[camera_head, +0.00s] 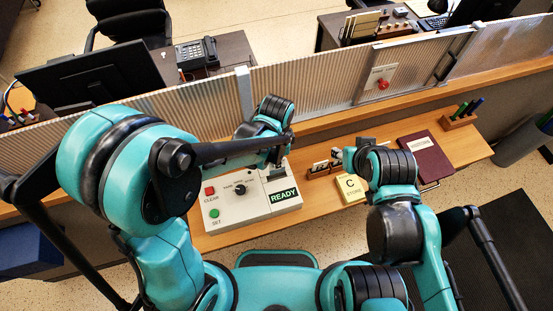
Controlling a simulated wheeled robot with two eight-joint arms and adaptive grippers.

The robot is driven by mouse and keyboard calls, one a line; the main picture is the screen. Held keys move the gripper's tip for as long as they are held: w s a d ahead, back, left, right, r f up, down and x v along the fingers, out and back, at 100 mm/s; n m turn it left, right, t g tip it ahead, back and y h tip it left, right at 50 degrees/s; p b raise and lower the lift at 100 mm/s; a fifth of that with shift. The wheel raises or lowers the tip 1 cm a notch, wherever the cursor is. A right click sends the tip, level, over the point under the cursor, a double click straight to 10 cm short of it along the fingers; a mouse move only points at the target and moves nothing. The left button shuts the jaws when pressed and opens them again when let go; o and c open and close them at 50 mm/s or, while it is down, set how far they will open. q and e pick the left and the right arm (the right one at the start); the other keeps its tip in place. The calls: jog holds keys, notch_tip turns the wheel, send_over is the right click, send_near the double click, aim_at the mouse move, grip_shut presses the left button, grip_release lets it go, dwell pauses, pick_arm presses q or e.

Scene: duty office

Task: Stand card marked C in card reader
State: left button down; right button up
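A pale yellow card marked C, with smaller lettering under it (351,187), lies on the wooden counter, right of the control box. The white control box (230,207) has a red and a green button, a black knob and a green READY display; I take it for the card reader. My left gripper (277,158) is over the box's back right part, its fingers small and dark; whether they hold anything is unclear. My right gripper (348,154) is above and behind the C card, partly hidden by its own arm.
A small wooden rack with lettered cards (320,169) stands between the box and the C card. A dark red book (426,157) lies to the right, and a wooden pen holder (459,121) stands farther right. A ribbed partition (310,92) runs behind the counter.

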pick_arm(q)
jog(key=shift+s+f+b, duration=0.1)
jog(key=shift+f+b, duration=0.4)
jog(key=shift+f, duration=0.35)
jog(key=shift+f+b, duration=0.9)
jog(key=shift+f, duration=0.55)
jog(key=shift+f+b, duration=0.55)
jog(key=shift+b, duration=0.05)
jog(key=c, duration=1.6)
grip_release()
jog(key=shift+c, duration=0.2)
